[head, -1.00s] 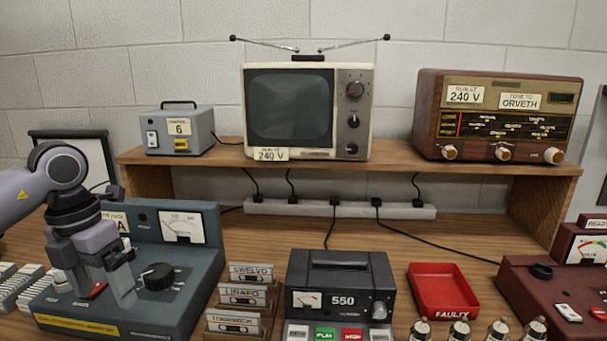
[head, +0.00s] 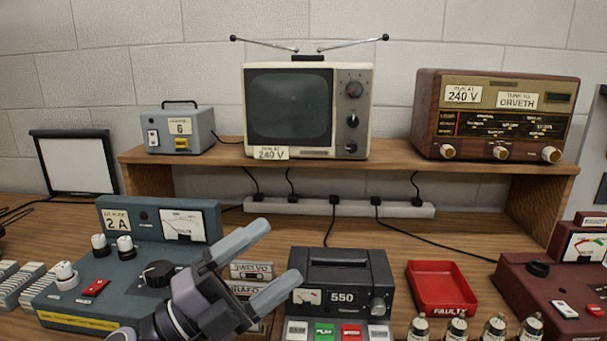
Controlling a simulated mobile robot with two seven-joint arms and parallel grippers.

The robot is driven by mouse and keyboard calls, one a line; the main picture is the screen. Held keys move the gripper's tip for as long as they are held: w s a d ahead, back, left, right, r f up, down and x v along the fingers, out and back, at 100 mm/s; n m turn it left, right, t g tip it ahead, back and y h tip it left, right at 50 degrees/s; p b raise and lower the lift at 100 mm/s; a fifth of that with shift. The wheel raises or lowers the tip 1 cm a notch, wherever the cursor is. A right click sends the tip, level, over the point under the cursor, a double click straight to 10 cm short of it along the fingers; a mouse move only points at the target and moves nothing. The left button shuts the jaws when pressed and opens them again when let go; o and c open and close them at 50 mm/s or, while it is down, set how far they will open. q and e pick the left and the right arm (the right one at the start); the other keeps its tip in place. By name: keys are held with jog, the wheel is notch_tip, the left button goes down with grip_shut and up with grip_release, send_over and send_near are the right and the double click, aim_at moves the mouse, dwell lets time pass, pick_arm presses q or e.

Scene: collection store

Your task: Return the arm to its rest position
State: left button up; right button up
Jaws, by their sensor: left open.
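My left gripper (head: 258,270) is in the lower middle of the head view, its two grey fingers spread apart and pointing up and to the right. My right gripper does not show.
The black cassette player (head: 343,270) is right of the gripper. A red tray (head: 442,287), several tubes and a maroon tester (head: 555,285) are further right. A wooden shelf (head: 215,156) behind bears a television (head: 308,110), a radio (head: 495,115) and a grey box (head: 180,130).

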pick_arm(q)
jog(key=a+f+n+t+y, duration=0.5)
jog(key=a+f+n+y, duration=1)
jog(key=n+y, duration=0.55)
jog(key=s+a+f+n+g, duration=0.25)
jog(key=s+f+g, duration=0.45)
jog(key=s, duration=0.4)
jog(key=s+a+f+n+g, duration=0.1)
jog(key=s+f+n+g, duration=0.4)
jog(key=s+f, duration=0.55)
jog(key=w+d+f+m+t+h, duration=0.1)
jog(key=w+d+f+t+h, duration=0.2)
jog(key=w+f+t, duration=0.2)
jog(key=shift+w+f+m+t+p, duration=0.35)
jog(key=shift+f+t, duration=0.25)
jog(key=shift+f, duration=0.9)
